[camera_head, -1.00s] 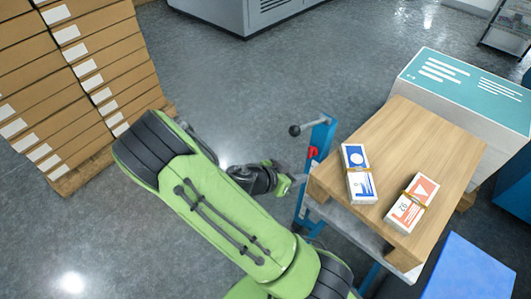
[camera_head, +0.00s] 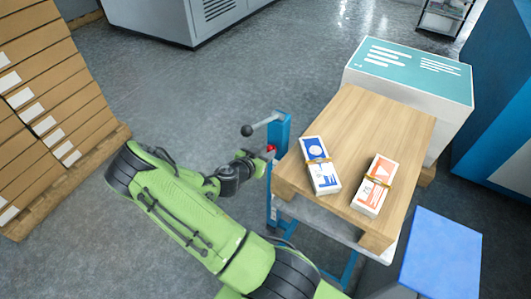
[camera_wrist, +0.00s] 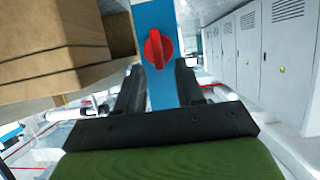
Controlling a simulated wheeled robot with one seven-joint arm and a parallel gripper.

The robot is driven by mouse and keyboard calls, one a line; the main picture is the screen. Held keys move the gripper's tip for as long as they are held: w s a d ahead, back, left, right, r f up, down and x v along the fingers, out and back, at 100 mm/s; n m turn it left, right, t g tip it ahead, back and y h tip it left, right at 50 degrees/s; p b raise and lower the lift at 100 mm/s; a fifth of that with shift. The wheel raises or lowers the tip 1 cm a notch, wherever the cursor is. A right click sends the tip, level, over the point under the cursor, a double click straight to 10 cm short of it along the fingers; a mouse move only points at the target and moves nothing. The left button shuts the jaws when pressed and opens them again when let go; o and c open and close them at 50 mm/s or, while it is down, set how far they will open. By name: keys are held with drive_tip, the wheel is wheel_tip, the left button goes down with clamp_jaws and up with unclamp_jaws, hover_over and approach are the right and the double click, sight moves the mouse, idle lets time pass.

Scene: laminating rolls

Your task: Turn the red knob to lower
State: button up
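The red knob (camera_wrist: 157,49) shows in the wrist view on the face of a blue post (camera_wrist: 155,15), its ridge standing nearly upright in the picture. It also shows as a small red spot in the head view (camera_head: 271,149), near the top of the blue post (camera_head: 281,135). My gripper (camera_wrist: 158,76) is open, with one dark finger on each side of the post's lower part in the picture. The knob appears just beyond the fingertips, and nothing is held. In the head view my gripper (camera_head: 262,160) is close to the knob; its fingers are hard to make out.
A lever with a black ball end (camera_head: 247,130) sticks out from the post top. A wooden board (camera_head: 385,125) beside the post carries a blue-marked bundle (camera_head: 320,165) and an orange-marked bundle (camera_head: 375,185). Stacked cartons (camera_head: 40,90) stand left; open floor lies between.

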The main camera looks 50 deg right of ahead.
drive_tip(key=shift+d+f, duration=0.25)
drive_tip(key=shift+d, duration=0.35)
clamp_jaws()
